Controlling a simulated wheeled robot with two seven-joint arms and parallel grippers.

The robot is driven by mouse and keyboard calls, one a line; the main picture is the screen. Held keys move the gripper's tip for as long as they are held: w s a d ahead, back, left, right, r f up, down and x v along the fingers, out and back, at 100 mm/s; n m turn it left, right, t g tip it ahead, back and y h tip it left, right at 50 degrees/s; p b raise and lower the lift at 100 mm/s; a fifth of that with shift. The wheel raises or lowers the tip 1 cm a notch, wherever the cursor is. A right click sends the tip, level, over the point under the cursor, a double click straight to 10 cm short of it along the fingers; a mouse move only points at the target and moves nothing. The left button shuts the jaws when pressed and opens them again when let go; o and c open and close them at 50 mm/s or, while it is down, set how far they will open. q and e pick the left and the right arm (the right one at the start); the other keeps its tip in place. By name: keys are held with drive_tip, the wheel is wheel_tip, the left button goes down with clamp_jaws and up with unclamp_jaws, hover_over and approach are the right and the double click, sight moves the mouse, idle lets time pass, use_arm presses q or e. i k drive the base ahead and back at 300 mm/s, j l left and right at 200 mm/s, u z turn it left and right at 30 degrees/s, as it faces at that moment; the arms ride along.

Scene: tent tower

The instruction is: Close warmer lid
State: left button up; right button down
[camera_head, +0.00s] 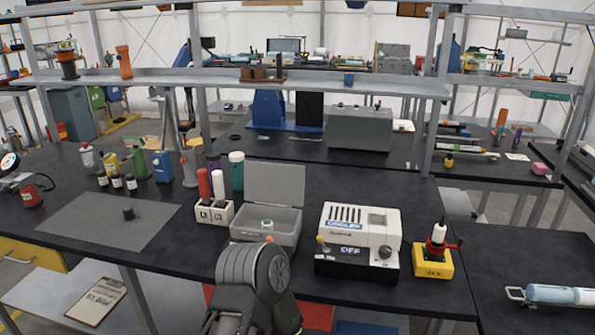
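A grey box (262,232) stands on the black bench in the middle, with its flat lid (274,184) raised upright at the back. A small container with a pale top and some green (267,225) sits inside it. A white device (362,226) on a black base, with a dial and a display reading OFF, stands to the right of the box. I cannot tell for sure which one is the warmer; only the grey box shows an open lid. A dark rounded link of my arm rises in front of the grey box. No gripper fingers show.
A white holder (214,213) with red and white cylinders stands left of the box. A yellow block (432,262) with a red-and-white fitting stands right of the white device. Several bottles and a grey mat (110,220) lie farther left. A shelf (240,83) crosses behind.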

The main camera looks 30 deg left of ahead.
sight(270, 183)
drive_tip(key=u, duration=1.55)
